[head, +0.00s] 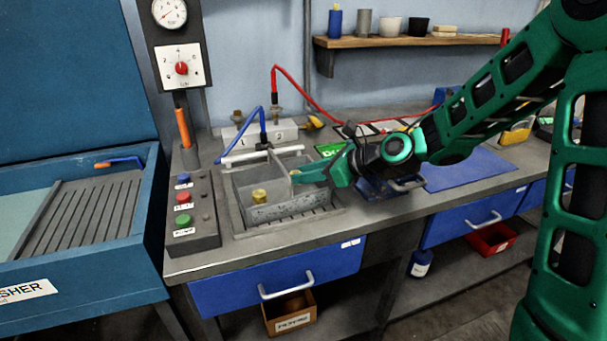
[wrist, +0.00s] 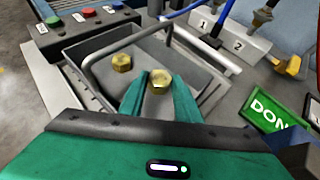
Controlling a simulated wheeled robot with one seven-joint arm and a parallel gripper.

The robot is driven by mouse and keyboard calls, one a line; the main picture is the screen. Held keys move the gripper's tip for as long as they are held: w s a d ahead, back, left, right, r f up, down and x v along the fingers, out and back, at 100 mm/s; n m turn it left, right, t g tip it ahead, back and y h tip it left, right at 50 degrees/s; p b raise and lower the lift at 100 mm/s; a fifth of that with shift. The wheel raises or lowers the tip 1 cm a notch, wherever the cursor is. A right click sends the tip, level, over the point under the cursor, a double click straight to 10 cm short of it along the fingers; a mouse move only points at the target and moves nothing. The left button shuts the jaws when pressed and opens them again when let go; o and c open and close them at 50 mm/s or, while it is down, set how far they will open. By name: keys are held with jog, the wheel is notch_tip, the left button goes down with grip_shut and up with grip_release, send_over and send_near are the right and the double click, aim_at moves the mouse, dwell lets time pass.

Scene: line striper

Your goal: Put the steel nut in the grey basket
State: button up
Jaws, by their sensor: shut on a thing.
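The grey basket (head: 292,208) stands on a grated drain area of the bench, and its open inside shows in the wrist view (wrist: 186,72). One brass-coloured nut (head: 259,196) lies in the basket; it also shows in the wrist view (wrist: 121,62). My gripper (head: 298,173) is over the right part of the basket, its green fingers (wrist: 160,92) shut on a second brass-coloured nut (wrist: 159,82). No silver-looking nut is visible. How high the held nut is above the basket floor I cannot tell.
The basket's raised handle (wrist: 132,37) is close to my fingers. A button box (head: 190,213) stands left of the basket, and a valve block (head: 262,132) with hoses behind it. A green sign (wrist: 270,110) and a blue mat (head: 465,168) are to the right.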

jog(key=shift+f, duration=0.6)
jog(key=o, duration=1.1)
jog(key=shift+d+f, duration=0.1)
jog(key=shift+r, duration=0.25)
jog(key=v, duration=1.2)
jog(key=shift+r, duration=0.4)
jog(key=shift+s, duration=0.15)
